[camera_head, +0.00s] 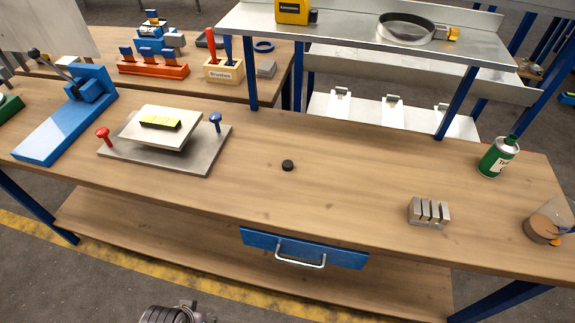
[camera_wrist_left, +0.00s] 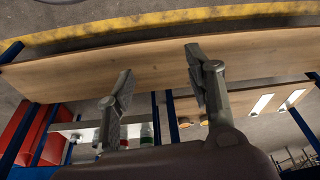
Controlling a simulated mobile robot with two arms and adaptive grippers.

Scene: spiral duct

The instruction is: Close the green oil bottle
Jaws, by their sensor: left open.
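A green bottle or can (camera_head: 496,160) with a pale label stands upright at the right back of the wooden workbench. Its narrow green top points up; I cannot tell whether its mouth is open. A small black round cap-like piece (camera_head: 288,165) lies alone in the middle of the bench. My left gripper (camera_wrist_left: 158,75) shows in the left wrist view, fingers wide apart and nothing between them. It is not clearly seen in the head view, so its distance to the bottle cannot be told.
A slotted metal block (camera_head: 428,212) and a clear container (camera_head: 546,224) stand on the right of the workbench (camera_head: 330,205). A plate fixture (camera_head: 160,145) and a blue lever tool (camera_head: 75,115) stand left. A raised metal shelf (camera_head: 350,28) overhangs the back. The bench middle is mostly clear.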

